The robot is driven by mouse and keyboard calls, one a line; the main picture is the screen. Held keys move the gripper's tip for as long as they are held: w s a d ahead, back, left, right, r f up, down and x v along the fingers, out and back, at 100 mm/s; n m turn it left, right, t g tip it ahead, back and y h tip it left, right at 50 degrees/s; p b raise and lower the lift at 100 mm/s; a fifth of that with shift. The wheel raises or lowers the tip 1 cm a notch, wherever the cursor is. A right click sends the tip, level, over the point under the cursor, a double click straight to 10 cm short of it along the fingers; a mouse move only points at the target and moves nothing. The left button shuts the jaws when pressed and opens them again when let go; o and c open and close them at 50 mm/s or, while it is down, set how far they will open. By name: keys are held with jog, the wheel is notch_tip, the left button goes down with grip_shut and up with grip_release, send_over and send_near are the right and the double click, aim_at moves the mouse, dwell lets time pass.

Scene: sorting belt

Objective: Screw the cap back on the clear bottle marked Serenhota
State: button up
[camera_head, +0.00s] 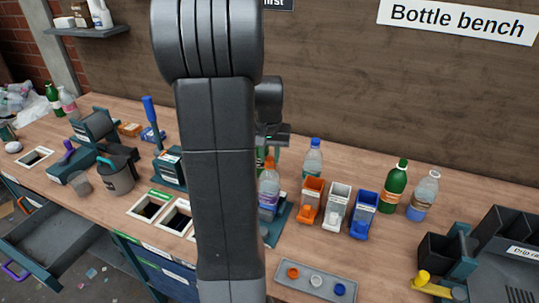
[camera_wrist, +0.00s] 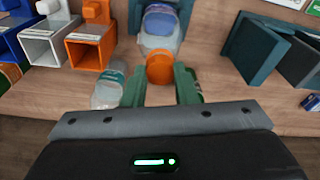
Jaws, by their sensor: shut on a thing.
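A clear bottle with a purple-blue label (camera_head: 268,196) stands upright in a teal holder (camera_head: 278,230), partly behind my arm. It also shows in the wrist view (camera_wrist: 160,24). I cannot read its name. My gripper (camera_wrist: 159,72) has its green fingers shut on an orange cap (camera_wrist: 160,70) at the top of this bottle. The cap also shows in the head view (camera_head: 269,163). I cannot tell whether it is seated on the neck. Most of the gripper is hidden behind my arm in the head view.
A blue-capped bottle (camera_head: 313,157) stands close behind, near a finger in the wrist view (camera_wrist: 107,88). Orange (camera_head: 311,193), white (camera_head: 337,202) and blue (camera_head: 364,209) bins stand right. A tray (camera_head: 300,289) holds loose caps in front. A green bottle (camera_head: 396,186) stands farther right.

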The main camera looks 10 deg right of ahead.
jog(key=shift+m, duration=0.3)
jog(key=m, duration=0.4)
jog(key=shift+m+h, duration=0.3)
jog(key=shift+m, duration=0.1)
jog(key=shift+m, duration=0.3)
jog(key=m+g, duration=0.1)
jog(key=m, duration=0.3)
jog(key=shift+m, duration=0.3)
jog(key=shift+m, duration=0.5)
jog(key=m, duration=0.4)
jog(key=shift+g, duration=0.3)
